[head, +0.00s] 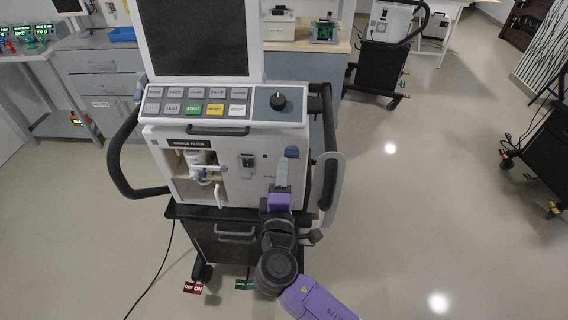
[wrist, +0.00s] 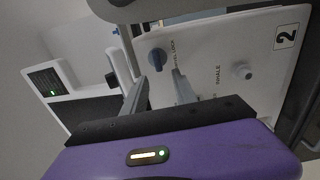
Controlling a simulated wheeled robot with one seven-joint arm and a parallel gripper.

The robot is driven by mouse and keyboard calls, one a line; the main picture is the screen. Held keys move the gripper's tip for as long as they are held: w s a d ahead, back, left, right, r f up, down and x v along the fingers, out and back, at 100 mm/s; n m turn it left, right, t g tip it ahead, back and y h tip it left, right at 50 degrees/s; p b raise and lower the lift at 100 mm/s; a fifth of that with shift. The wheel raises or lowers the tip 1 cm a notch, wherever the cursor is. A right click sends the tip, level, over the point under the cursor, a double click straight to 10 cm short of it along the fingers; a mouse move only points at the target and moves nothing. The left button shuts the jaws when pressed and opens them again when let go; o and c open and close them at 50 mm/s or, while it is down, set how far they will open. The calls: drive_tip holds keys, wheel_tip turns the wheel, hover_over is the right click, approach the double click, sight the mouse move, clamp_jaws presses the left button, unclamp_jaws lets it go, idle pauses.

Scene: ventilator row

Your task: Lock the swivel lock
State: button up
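The swivel lock is a blue-grey round knob (head: 292,152) on the right of the ventilator's white front panel (head: 232,165). In the wrist view the knob (wrist: 157,58) sits beside small lettering that seems to read "swivel lock"; its exact turn is hard to tell. My gripper (head: 281,168) is just below the knob in the head view. In the wrist view my gripper (wrist: 160,76) has its two grey fingers apart, with nothing between them. The knob lies just beyond the fingertips, and I see no clear contact.
A pale port (wrist: 243,72) marked "INHALE" juts from the panel near the knob. A control panel with buttons and a black dial (head: 278,101) overhangs above. A side handle (head: 330,185) stands to the right.

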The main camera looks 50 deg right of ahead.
drive_tip(key=shift+v, duration=1.25)
